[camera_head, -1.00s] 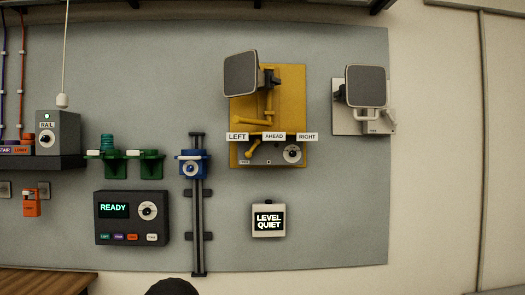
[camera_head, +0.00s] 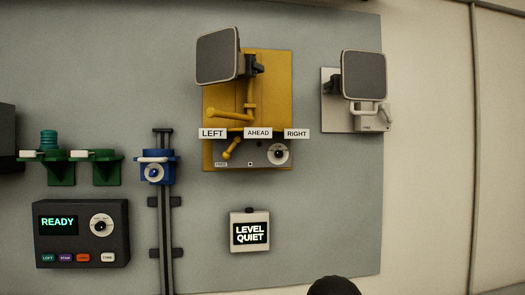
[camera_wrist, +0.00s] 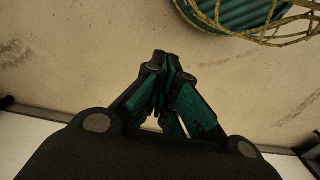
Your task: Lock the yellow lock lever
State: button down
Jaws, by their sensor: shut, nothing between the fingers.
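The yellow device (camera_head: 276,80) is on the grey wall panel, with a dark square paging-phone head (camera_head: 217,56) on an arm at its upper left. A longer yellow handle (camera_head: 228,113) points left above the LEFT, AHEAD and RIGHT labels. Below the labels, a short yellow lever (camera_head: 232,148) slants down-left on a grey plate, near a small tag that seems to read FREE and a white dial (camera_head: 278,153). My gripper (camera_wrist: 165,62) shows in the wrist view with its teal-padded fingers together and empty, away from the device. The fingers are not in the head view.
A white-mounted phone (camera_head: 364,75) is to the right. A LEVEL QUIET display (camera_head: 250,232) is below. A blue slider (camera_head: 156,168), green holders (camera_head: 62,168) and a READY box (camera_head: 82,233) are to the left. The wrist view shows a teal thing in a yellow wire basket (camera_wrist: 272,32).

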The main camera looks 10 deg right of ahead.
dwell(0.3)
jog(key=w+a+r+n+t+p, duration=0.1)
jog(key=w+r+t, duration=0.15)
jog(key=w, duration=0.55)
jog(key=w+a+r+n+t+p, duration=0.1)
jog(key=w+a+r, duration=0.15)
jog(key=w, duration=0.45)
jog(key=w+a+r+n+t+y+p, duration=0.2)
jog(key=w+a+r+t, duration=0.15)
jog(key=w+r, duration=1.1)
jog(key=w+a+r+n+t+y+p, duration=0.1)
jog(key=w+a+r+n+t+p, duration=0.2)
jog(key=w+r, duration=1.1)
jog(key=w+a+r+n+t+y+p, duration=0.15)
jog(key=w+r, duration=0.25)
jog(key=r, duration=0.5)
jog(key=w+a+r+n+t, duration=0.1)
jog(key=w+r+t, duration=0.25)
jog(key=r, duration=0.55)
jog(key=w+a+r+n+t+y, duration=0.1)
jog(key=w+r, duration=0.3)
jog(key=r, duration=0.5)
notch_tip(320, 180, up, 28)
jog(key=a+n+t+y+p, duration=0.2)
jog(key=n+t, duration=0.2)
jog(key=shift+w+a+t+y, duration=0.3)
jog(key=shift+w+a+y, duration=0.05)
jog(key=shift+w, duration=0.05)
